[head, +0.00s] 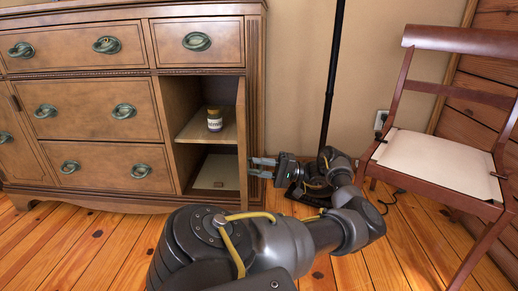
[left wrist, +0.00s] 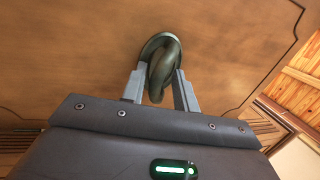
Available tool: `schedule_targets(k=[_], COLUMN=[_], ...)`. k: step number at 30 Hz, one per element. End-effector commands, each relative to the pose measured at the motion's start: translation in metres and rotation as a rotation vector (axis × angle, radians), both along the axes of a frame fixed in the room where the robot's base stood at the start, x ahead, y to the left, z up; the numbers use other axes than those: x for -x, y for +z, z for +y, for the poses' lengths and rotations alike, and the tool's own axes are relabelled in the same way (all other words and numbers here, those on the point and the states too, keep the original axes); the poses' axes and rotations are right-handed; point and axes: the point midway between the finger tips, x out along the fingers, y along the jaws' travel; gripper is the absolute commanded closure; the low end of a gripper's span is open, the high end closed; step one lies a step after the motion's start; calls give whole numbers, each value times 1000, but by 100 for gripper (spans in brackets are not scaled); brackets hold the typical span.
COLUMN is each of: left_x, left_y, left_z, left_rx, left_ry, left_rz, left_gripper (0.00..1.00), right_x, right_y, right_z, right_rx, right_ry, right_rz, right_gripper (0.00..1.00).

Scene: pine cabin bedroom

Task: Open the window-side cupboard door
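The cupboard door (head: 241,140) on the right end of the wooden dresser stands swung out, seen nearly edge-on in the head view. Its outer face (left wrist: 90,60) fills most of the left wrist view. A dark green ring handle (left wrist: 160,70) hangs on that face. My left gripper (head: 252,167) reaches the door's outer side from the right. In the left wrist view its fingers (left wrist: 161,80) lie on both sides of the ring, close against it. My right gripper is not in view.
The open compartment holds a shelf (head: 190,130) with a small jar (head: 215,120) on it. Drawers (head: 90,105) lie to its left. A dark pole (head: 332,75) and a wooden chair (head: 440,160) stand to the right. Plank floor (head: 60,240) is clear in front.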

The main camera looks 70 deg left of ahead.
Motion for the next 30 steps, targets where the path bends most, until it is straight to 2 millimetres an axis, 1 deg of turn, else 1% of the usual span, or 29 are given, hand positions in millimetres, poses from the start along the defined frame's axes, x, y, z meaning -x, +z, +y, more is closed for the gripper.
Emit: schedule_targets(k=[5, 8, 11, 18, 24, 30], left_x=[-2, -8, -19, -56, -82, -99], left_y=[-2, -5, -9, -18, -19, -21], left_z=[-1, -3, -6, -16, -24, -28], left_rx=[2, 5, 7, 6, 4, 2], left_ry=[0, 3, 2, -2, -3, -3], left_rz=[-1, -3, -5, -10, -4, -1], left_gripper=[70, 70, 70, 70, 70, 70], right_x=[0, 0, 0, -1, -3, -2], right_y=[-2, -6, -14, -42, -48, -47], right_z=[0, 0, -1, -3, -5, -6], right_rx=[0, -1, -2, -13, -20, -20], right_ry=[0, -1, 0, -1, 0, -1], right_rz=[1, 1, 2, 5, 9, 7], right_gripper=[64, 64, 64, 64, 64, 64])
